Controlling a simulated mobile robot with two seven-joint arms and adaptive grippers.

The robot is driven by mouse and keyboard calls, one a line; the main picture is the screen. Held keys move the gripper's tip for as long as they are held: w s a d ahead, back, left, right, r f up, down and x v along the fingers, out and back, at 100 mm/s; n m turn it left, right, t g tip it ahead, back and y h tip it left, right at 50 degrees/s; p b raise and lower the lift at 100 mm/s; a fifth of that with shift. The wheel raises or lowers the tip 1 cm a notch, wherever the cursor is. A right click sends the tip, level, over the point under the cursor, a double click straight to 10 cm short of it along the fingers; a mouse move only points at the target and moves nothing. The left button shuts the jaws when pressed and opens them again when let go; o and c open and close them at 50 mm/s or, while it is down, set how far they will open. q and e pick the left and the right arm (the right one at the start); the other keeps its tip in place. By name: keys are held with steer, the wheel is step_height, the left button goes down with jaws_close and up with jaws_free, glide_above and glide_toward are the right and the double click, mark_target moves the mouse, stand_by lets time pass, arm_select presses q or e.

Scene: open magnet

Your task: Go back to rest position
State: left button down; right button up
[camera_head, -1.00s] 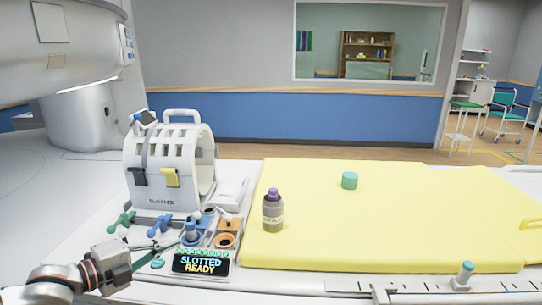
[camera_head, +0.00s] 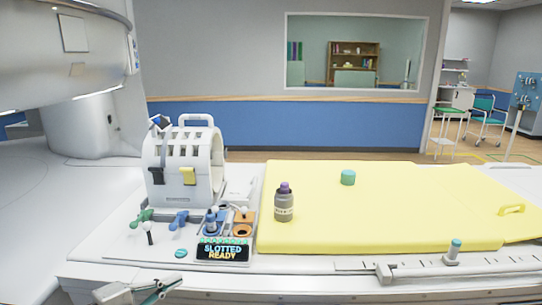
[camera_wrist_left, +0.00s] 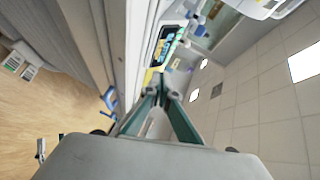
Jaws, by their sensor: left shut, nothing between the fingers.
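My left gripper (camera_head: 160,291) is at the bottom left of the head view, low and in front of the table's near edge. It is shut and empty, apart from every object. In the left wrist view its green-grey fingers (camera_wrist_left: 163,92) meet at the tips. My right gripper is not in view.
A yellow mat (camera_head: 400,215) covers the right of the table, with a green cylinder (camera_head: 348,177) on it. Green (camera_head: 142,216) and blue (camera_head: 179,219) knobs stand left of the panel. The scanner (camera_head: 75,110) rises at left.

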arm_select(q)
steer(key=s+d+f+n+y, duration=0.1)
steer(key=s+d+f+n, duration=0.2)
steer(key=s+f+n, duration=0.35)
steer(key=s+d+f+n+y, duration=0.2)
steer(key=s+d+f+n, duration=0.1)
steer(key=f, duration=0.6)
steer(key=s+a+f+n+g+y, duration=0.1)
steer(key=s+a+f+n+y, duration=0.1)
steer(key=s+f+n, duration=0.6)
steer(key=s+f+y, duration=0.1)
steer(key=s+f, duration=0.3)
steer(key=s, duration=0.1)
steer(key=shift+s+n+g+y, duration=0.3)
steer(key=shift+n+g+y, duration=0.05)
steer(key=shift+g+y, duration=0.05)
